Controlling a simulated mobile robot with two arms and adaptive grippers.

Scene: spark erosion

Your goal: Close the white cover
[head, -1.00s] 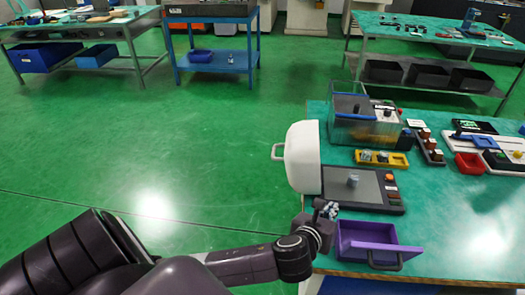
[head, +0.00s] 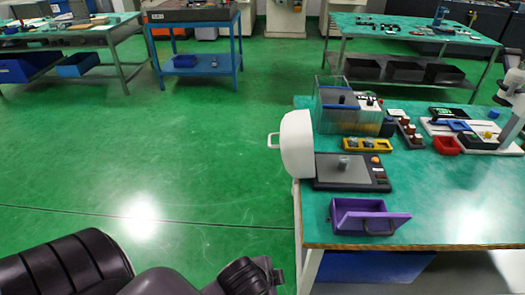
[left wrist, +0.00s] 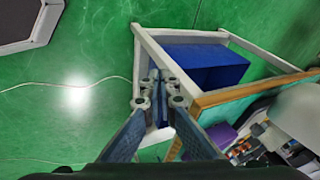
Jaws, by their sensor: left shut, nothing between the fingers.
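The white cover (head: 297,144) stands open, tilted up at the left end of a dark device with a grey plate (head: 345,169), at the left edge of the green-topped table. Its white handle (head: 272,141) points left over the floor. My left arm is at the bottom of the head view, well below and left of the cover, with its gripper mostly out of frame. In the left wrist view my left gripper (left wrist: 158,88) is shut and empty, in front of the table's frame. A pale shape (left wrist: 298,108) at the right there may be the cover. My right gripper is not in view.
A purple open box (head: 362,216) sits near the table's front edge (head: 420,246). Behind the device are a yellow tray (head: 367,146) and a clear tank (head: 345,112). A blue bin (left wrist: 205,68) is under the table. Green floor (head: 190,160) left of the table is clear.

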